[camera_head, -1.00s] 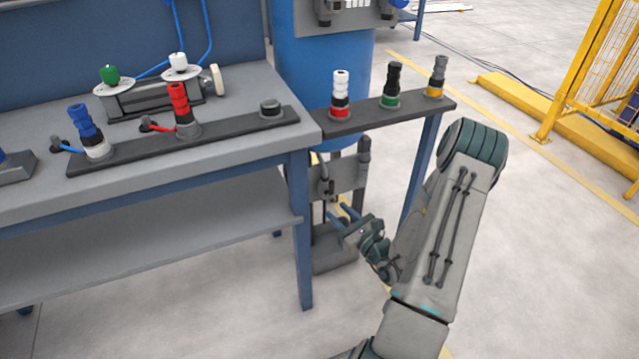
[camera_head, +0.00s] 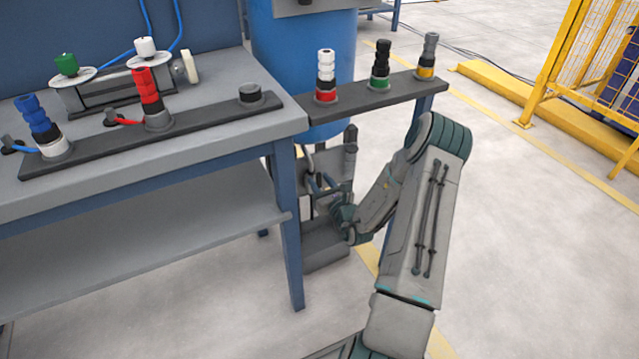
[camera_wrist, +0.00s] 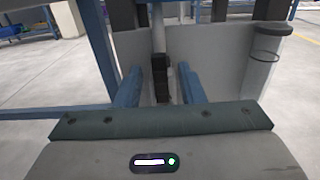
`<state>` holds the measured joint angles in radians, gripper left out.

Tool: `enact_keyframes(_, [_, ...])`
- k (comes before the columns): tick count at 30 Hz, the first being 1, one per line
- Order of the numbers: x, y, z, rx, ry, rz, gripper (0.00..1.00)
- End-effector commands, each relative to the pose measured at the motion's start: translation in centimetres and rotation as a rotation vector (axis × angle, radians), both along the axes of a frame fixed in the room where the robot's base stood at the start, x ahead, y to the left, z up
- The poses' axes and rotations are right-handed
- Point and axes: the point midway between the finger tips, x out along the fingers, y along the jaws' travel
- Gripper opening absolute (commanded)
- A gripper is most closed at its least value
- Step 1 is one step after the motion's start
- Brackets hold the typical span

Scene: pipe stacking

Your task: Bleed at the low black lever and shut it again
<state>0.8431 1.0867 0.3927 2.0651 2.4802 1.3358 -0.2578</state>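The low black lever (camera_wrist: 161,78) shows in the wrist view as a narrow dark upright piece at the lower end of a grey vertical pipe (camera_wrist: 158,32). My gripper (camera_wrist: 158,88) is open, with one blue finger on each side of the lever and a visible gap on both sides. I cannot tell whether the fingertips reach as far as the lever. In the head view my gripper (camera_head: 319,184) is low beside the bench leg, in front of the grey fittings under the blue tank (camera_head: 300,60). The lever cannot be made out there.
The blue bench leg (camera_head: 289,225) stands just left of my gripper. A grey post with a black cap (camera_wrist: 262,70) stands to the right in the wrist view. Open floor (camera_head: 520,240) lies right.

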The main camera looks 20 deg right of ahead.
Motion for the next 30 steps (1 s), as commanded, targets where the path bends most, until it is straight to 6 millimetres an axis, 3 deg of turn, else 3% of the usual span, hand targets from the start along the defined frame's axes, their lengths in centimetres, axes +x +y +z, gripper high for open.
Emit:
enact_keyframes(5, [1.4, 0.0, 0.0, 0.001, -0.001, -0.001, 0.35])
enact_keyframes(14, [1.6, 0.0, 0.1, 0.001, 0.000, -0.001, 0.35])
enact_keyframes(18, [1.6, 0.0, 0.1, 0.001, 0.000, -0.001, 0.00])
enact_keyframes(26, [1.3, -0.2, 0.1, 0.008, 0.001, -0.003, 0.00])
enact_keyframes(30, [0.1, -0.5, 0.2, 0.041, 0.003, -0.006, 0.00])
